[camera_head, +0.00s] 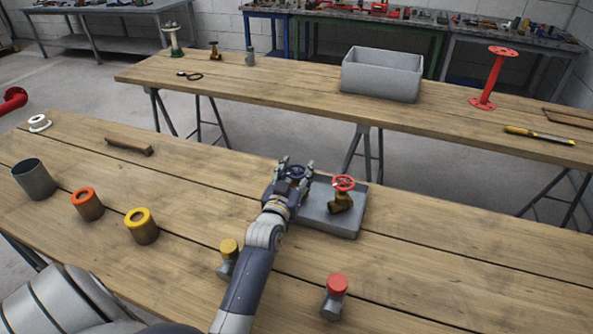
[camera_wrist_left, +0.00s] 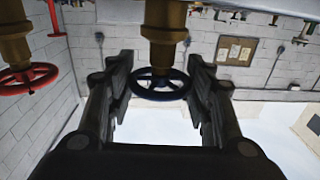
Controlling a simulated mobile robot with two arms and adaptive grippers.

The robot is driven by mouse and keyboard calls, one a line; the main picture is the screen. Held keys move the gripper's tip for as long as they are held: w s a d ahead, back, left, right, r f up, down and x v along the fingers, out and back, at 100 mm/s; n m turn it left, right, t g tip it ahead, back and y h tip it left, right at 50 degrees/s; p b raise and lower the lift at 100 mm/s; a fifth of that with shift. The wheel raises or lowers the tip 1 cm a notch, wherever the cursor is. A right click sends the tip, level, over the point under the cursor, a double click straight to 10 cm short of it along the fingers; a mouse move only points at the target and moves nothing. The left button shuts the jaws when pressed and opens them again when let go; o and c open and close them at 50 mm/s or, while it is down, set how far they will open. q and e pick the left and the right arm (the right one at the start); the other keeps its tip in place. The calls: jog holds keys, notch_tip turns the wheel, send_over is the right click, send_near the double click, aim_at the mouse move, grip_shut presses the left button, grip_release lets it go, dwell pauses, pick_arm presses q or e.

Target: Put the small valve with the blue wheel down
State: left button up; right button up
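The small valve with the blue wheel (camera_head: 296,172) is at the far left part of the grey plate on the near table. My left gripper (camera_head: 293,174) has its fingers on either side of the blue wheel. In the left wrist view the blue wheel (camera_wrist_left: 160,86) fills the gap between the fingers (camera_wrist_left: 160,75), and they appear to touch its rim. The brass body (camera_wrist_left: 163,30) shows beyond it, upside down in this view. In the head view the gripper hides the valve's lower part, so I cannot tell whether it touches the plate. My right gripper is not in view.
A brass valve with a red wheel (camera_head: 342,192) stands on the grey plate (camera_head: 325,224), right of my gripper. Yellow-topped (camera_head: 228,256) and red-topped (camera_head: 335,297) fittings stand nearer. Cylinders stand at the left. A grey bin (camera_head: 382,75) is on the far table.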

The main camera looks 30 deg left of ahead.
pick_arm(q)
jog(key=o, duration=0.4)
jog(key=shift+c, duration=0.2)
jog(key=shift+r, duration=0.2)
jog(key=v, duration=1.2)
jog(key=shift+b, duration=0.4)
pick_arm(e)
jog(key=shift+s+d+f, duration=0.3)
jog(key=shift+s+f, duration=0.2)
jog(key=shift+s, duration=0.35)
